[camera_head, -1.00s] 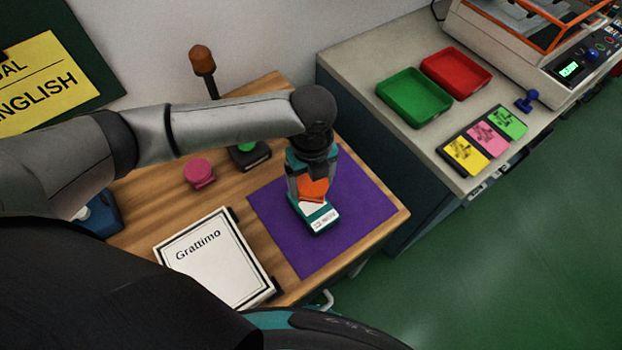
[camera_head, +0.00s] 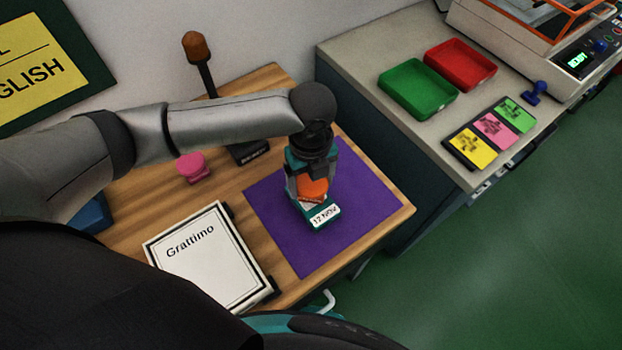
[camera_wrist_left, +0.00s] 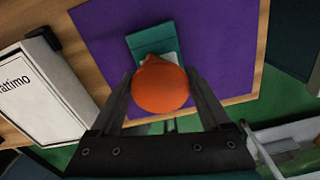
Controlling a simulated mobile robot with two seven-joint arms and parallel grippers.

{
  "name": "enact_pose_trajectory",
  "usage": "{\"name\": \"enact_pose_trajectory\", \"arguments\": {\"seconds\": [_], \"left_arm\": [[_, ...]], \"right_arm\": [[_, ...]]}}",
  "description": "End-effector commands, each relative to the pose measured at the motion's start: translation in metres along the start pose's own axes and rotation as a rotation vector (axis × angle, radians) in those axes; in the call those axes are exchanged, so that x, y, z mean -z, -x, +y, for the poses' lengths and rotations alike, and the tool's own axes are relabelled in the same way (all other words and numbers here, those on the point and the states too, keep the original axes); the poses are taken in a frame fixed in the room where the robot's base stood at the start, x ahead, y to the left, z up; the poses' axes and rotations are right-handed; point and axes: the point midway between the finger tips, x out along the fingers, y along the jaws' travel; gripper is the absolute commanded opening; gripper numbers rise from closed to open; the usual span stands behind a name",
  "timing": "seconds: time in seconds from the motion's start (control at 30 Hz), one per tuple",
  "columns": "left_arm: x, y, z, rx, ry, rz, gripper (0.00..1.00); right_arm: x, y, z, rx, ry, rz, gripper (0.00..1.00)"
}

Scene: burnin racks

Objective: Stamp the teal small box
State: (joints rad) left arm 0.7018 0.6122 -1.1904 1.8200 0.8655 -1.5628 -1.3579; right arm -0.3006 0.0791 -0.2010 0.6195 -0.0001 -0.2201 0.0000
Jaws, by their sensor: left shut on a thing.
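The teal small box (camera_head: 329,224) lies on the purple mat (camera_head: 272,231), its white label reading "12 NOV" facing up. It also shows in the left wrist view (camera_wrist_left: 148,36). My left gripper (camera_head: 312,194) points down over the box, shut on an orange-handled stamp (camera_head: 313,187). The round orange knob sits between the fingers in the left wrist view (camera_wrist_left: 160,86) and covers part of the box's label. The stamp's lower end is hidden, so I cannot tell whether it touches the box. My right gripper is not in view.
A white "Grattimo" case (camera_head: 208,262) lies left of the mat. A pink stamp (camera_head: 192,166) and a black block (camera_head: 249,152) stand behind it. The side counter holds a green tray (camera_head: 418,90), a red tray (camera_head: 461,66), coloured cards (camera_head: 492,130) and a blue stamp (camera_head: 535,92).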

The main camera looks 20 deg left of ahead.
Motion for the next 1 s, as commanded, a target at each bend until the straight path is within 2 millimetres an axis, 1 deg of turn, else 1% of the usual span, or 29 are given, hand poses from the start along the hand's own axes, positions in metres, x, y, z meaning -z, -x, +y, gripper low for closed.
{"name": "enact_pose_trajectory", "arguments": {"seconds": [1.0], "left_arm": [[0.0, -0.01, 0.0, -0.001, 0.0, 0.0, 0.45]], "right_arm": [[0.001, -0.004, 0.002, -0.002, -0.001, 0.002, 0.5]]}}
